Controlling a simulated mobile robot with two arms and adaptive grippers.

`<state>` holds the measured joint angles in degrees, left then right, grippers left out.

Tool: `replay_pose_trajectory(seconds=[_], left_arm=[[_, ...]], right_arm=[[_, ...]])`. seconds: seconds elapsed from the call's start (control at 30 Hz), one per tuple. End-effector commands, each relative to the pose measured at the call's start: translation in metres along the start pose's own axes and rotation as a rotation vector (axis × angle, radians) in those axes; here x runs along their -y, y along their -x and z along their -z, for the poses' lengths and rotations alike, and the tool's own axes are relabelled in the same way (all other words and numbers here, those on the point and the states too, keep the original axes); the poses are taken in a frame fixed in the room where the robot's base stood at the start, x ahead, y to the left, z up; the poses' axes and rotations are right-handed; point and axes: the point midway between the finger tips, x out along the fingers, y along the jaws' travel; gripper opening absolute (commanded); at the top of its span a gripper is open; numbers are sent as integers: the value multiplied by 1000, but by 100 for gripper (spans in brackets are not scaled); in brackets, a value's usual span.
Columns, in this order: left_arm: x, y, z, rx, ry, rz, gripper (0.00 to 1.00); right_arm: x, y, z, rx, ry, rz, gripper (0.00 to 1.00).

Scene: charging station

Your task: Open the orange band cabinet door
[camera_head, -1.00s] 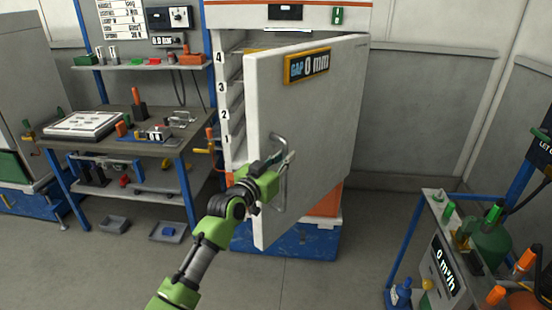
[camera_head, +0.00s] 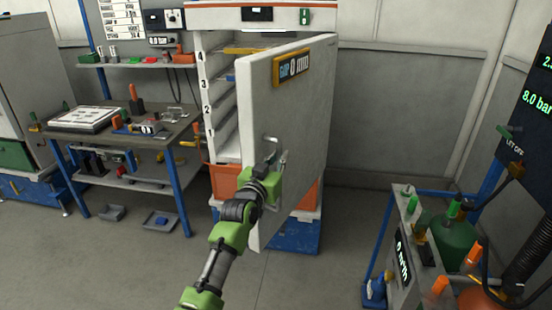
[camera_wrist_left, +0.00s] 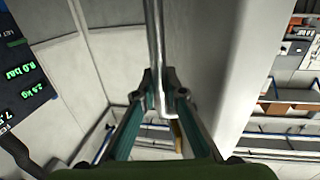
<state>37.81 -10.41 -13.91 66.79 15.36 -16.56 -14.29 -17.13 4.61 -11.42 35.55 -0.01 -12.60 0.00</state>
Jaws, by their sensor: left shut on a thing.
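The cabinet with the orange band (camera_head: 228,15) stands at the middle back, and its white door (camera_head: 300,130) is swung partly open toward me. The door carries a "GAP 0 mm" sign and a metal bar handle (camera_head: 281,172). My left gripper (camera_head: 272,168) is at the handle on the door's front face. In the left wrist view the gripper (camera_wrist_left: 160,85) has its two fingers closed around the vertical handle bar (camera_wrist_left: 154,40). My right gripper is not in view.
A workbench (camera_head: 125,140) with tools stands left of the cabinet. A blue-framed cart (camera_head: 405,195) with a green tank (camera_head: 455,242) stands at the right. The floor (camera_head: 310,280) between the door and the cart is clear.

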Motion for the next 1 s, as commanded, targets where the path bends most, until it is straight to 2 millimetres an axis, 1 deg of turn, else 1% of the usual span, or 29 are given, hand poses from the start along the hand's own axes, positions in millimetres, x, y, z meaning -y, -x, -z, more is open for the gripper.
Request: replay_pose_trajectory(seconds=[0.03, 0.17, 0.3, 0.33, 0.4, 0.77, 0.87, 1.0], left_arm=[[0, -1, 8, -15, -1, 1, 0], [0, -1, 8, -16, 0, 1, 0], [0, -1, 9, -17, 0, 1, 0], [0, -1, 9, -17, 0, 1, 14], [0, -1, 9, -16, 0, 1, 28], [0, 1, 3, -7, 0, 1, 28], [0, 5, 3, -7, 1, 1, 28], [0, 19, 2, -7, 1, 1, 28]], right_arm=[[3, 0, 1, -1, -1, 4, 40], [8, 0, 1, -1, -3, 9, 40], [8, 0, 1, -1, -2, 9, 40], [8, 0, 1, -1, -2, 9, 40], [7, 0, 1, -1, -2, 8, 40], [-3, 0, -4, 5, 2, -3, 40], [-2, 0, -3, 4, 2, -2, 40], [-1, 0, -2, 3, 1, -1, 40]])
